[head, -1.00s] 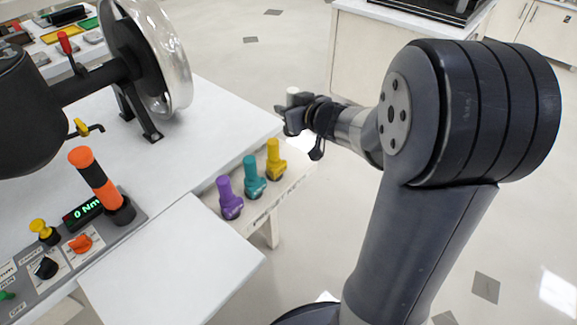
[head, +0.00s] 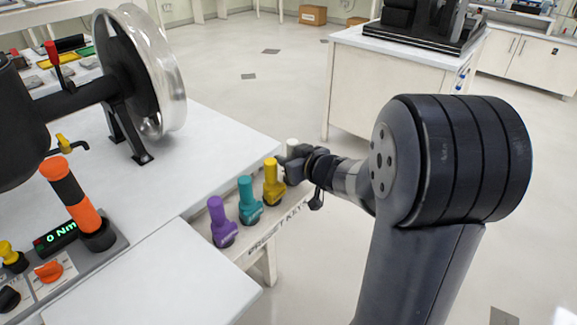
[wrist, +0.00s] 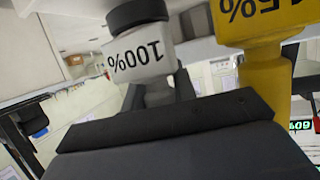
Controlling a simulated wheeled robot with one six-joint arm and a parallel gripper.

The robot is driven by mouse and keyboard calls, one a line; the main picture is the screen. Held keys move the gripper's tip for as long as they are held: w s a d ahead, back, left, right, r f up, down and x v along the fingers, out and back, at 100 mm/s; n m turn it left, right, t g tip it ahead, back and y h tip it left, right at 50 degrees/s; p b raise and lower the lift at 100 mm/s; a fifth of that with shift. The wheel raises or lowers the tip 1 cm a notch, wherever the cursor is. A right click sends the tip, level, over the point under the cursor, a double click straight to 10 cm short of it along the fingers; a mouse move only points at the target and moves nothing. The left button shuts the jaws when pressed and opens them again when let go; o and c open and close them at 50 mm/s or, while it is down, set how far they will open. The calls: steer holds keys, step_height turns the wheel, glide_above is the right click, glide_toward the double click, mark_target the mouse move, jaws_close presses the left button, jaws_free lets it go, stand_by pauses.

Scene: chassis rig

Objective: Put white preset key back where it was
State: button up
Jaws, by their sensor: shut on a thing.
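The white preset key (head: 292,145), marked 100%, is in my gripper (head: 292,163), at the far end of the preset key rack (head: 262,238). Only its pale top shows above the jaws in the head view. In the wrist view the white key (wrist: 142,56) appears upside down with its black base at the picture's top, and my gripper (wrist: 160,100) is shut on its stem. The yellow key (head: 271,182) stands right beside it; it also shows in the wrist view (wrist: 264,75). Whether the white key's base touches the rack is hidden.
A teal key (head: 248,202) and a purple key (head: 220,222) stand upright in the rack, left of the yellow key. The white table (head: 200,140) borders the rack, with a wheel rig (head: 150,75) on it. Open floor lies behind and right.

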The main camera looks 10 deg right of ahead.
steer(key=shift+f, duration=0.35)
steer(key=shift+f, duration=0.15)
steer(key=o, duration=1)
steer(key=shift+r, duration=0.3)
steer(key=p+v, duration=0.5)
steer(key=v, duration=0.7)
steer(key=shift+f, duration=0.2)
